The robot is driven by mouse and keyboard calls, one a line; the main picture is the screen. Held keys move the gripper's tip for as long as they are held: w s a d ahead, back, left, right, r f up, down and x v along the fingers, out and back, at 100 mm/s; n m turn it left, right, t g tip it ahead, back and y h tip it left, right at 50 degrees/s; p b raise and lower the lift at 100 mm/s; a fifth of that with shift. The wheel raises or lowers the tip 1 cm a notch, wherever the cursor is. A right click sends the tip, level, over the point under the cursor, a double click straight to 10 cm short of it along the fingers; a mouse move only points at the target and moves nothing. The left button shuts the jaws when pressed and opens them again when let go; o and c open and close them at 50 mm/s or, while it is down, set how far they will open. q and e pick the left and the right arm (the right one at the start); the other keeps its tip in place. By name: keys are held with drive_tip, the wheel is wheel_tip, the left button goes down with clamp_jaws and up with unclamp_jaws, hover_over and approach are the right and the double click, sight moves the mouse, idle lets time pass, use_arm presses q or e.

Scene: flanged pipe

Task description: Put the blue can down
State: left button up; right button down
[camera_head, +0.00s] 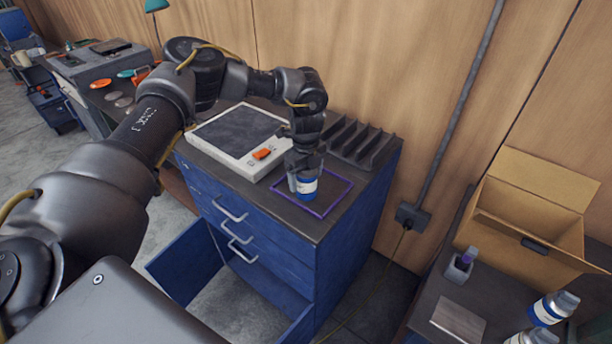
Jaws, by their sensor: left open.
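The blue can (306,185), with a blue and white label, stands upright on the dark cabinet top, inside or at the edge of a purple square outline (336,204). My left gripper (304,172) is directly above and around the can's upper part, with its jaws open. The gripper covers the top of the can, and I cannot tell whether a finger touches it. My right gripper is not in view.
A white device with a dark plate (212,135) and a black slotted rack (352,142) stand behind the outline. The blue cabinet (337,262) has a lower door open. At right, an open cardboard box (504,232) and bottles (549,309) stand on another table.

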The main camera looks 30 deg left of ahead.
use_arm(q)
wheel_tip(320, 180, up, 11)
drive_tip(key=b, duration=0.3)
drive_tip(key=shift+b, duration=0.35)
drive_tip(key=shift+r, duration=0.65)
